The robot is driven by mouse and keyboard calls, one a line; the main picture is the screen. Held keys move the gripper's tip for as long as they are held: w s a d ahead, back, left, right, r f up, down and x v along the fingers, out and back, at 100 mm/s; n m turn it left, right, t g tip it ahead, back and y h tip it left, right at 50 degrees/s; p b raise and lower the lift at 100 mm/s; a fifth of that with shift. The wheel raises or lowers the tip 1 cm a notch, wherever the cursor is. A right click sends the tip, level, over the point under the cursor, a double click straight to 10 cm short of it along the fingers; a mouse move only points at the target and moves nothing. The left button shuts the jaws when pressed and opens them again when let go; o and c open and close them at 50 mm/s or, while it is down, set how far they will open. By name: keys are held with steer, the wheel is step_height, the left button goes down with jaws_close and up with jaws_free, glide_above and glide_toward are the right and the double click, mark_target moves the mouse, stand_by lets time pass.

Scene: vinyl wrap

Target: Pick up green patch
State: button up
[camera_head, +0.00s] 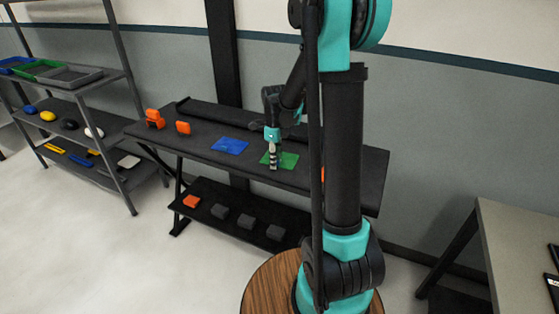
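The green patch (288,160) lies flat on the dark workbench (206,150), to the right of a blue patch (230,146). My gripper (274,165) points down over the left part of the green patch and covers some of it. The gripper is small in this view. I cannot tell whether its fingers touch the patch or whether they are open or shut.
Orange objects (183,128) stand at the bench's left, and another orange edge shows beside my arm. The lower shelf holds an orange block (191,201) and several dark blocks (245,222). A shelf rack (118,120) stands left. A grey table (515,235) stands right.

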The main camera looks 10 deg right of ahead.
jaws_close()
steer(key=shift+r, duration=0.15)
